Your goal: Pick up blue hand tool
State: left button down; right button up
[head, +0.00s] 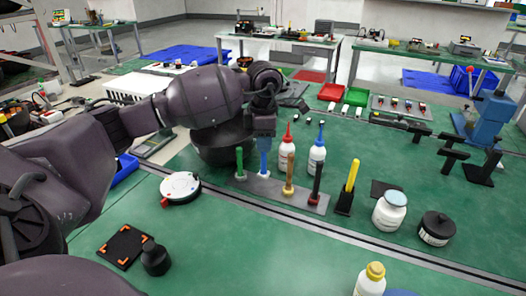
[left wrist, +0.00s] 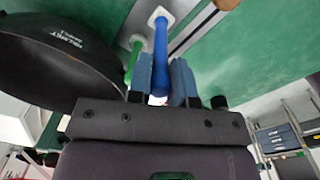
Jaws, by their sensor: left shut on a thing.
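The blue hand tool (head: 264,158) stands upright in a grey rack strip (head: 315,200) on the green bench. My left gripper (head: 264,137) comes down from above and is shut on the tool's upper part. In the left wrist view, the blue tool (left wrist: 162,45) lies between the fingers of my left gripper (left wrist: 161,80). Its white collar end is at the rack, and I cannot tell whether it is seated or just lifted. A green tool (head: 239,163) stands close on the left. My right gripper is not in view.
A yellow-handled tool (head: 350,185) is in a black holder. A black helmet-like bowl (head: 218,148) and red-tipped (head: 287,150) and blue-tipped bottles (head: 318,152) are close by.

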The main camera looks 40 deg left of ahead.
pick_arm(q)
notch_tip(320, 180, up, 17)
jog(key=p, duration=0.1)
jog(key=shift+f, duration=0.2)
dwell(0.3)
